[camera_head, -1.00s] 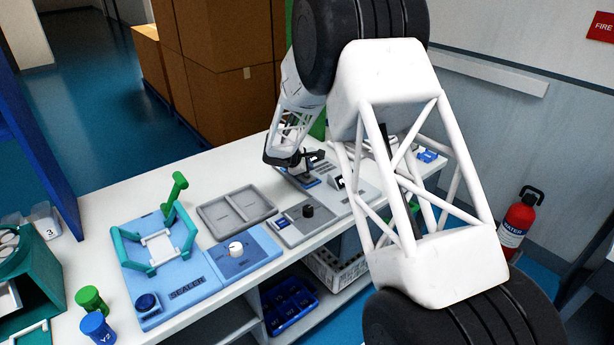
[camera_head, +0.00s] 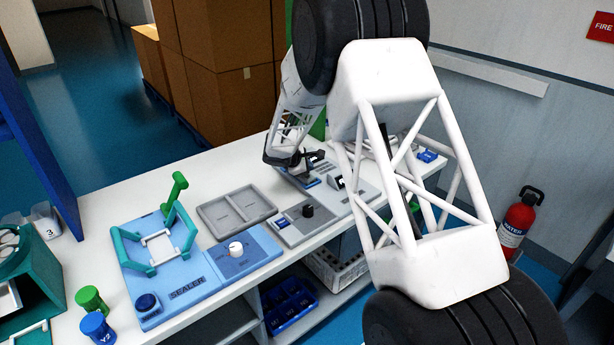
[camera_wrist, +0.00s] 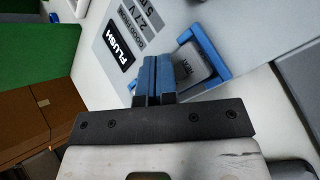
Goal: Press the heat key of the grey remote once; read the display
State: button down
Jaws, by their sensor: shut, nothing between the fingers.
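My gripper (camera_wrist: 152,70) has blue fingers that are pressed together, with nothing between them. In the wrist view its tips are beside a grey piece (camera_wrist: 194,68) with a dark label, framed by a blue bracket (camera_wrist: 213,52). This may be the grey remote, but I cannot tell for sure. I cannot make out a heat key or tell whether the fingertips touch anything. In the head view the gripper (camera_head: 308,160) is low over the far part of the bench, above a grey panel (camera_head: 358,197). No display reading is legible.
A black FLUSH label (camera_wrist: 120,54) and printed voltage text are beside the fingers. On the white bench are a grey two-part tray (camera_head: 237,209), a black-knob unit (camera_head: 306,212) and the blue sealer (camera_head: 186,292). A fire extinguisher (camera_head: 518,222) stands at the right.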

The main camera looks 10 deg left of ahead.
aim_at(308, 176)
jog(key=shift+f, duration=0.85)
dwell(1.6)
jog(key=shift+r, duration=0.85)
jog(key=shift+r, duration=0.1)
jog(key=shift+r, duration=2.45)
